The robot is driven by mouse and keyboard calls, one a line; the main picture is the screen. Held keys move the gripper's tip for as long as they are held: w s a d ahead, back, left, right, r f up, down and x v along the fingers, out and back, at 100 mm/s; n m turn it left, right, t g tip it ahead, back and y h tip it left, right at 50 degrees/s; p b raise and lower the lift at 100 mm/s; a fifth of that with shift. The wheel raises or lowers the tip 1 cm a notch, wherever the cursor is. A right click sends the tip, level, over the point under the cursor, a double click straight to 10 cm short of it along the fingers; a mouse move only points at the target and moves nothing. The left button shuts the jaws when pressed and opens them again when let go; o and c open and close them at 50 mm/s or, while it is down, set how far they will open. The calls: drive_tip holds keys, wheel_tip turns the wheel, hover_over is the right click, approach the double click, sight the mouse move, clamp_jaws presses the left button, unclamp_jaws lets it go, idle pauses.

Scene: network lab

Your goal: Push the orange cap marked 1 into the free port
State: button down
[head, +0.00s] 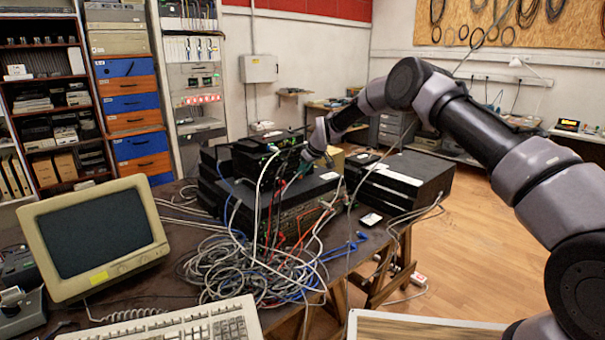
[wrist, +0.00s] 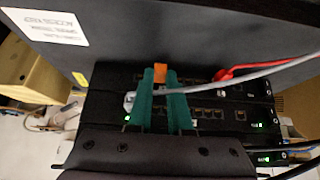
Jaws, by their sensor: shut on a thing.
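The orange cap (wrist: 160,71) sits between the tips of my gripper's two green fingers (wrist: 161,90) in the wrist view. My gripper is shut on it, and no number on it can be read. The cap is in front of a black network switch (wrist: 208,100) with a row of ports. I cannot tell whether the cap touches the switch, and my fingers hide part of the port row. The free port cannot be made out. In the head view my gripper reaches into the equipment stack (head: 328,188) on the table, where the cap is too small to see.
A red cable (wrist: 228,73) and a grey cable (wrist: 255,69) cross beside my fingers. A dark panel (wrist: 215,32) lies close above them. In the head view, tangled cables (head: 235,268) hang before the stack, with a monitor (head: 95,240) at left. Open floor (head: 490,245) lies right.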

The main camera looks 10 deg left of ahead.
drive_tip(key=c, duration=0.8)
unclamp_jaws()
drive_tip(key=shift+o, duration=0.2)
drive_tip(key=shift+r, duration=0.2)
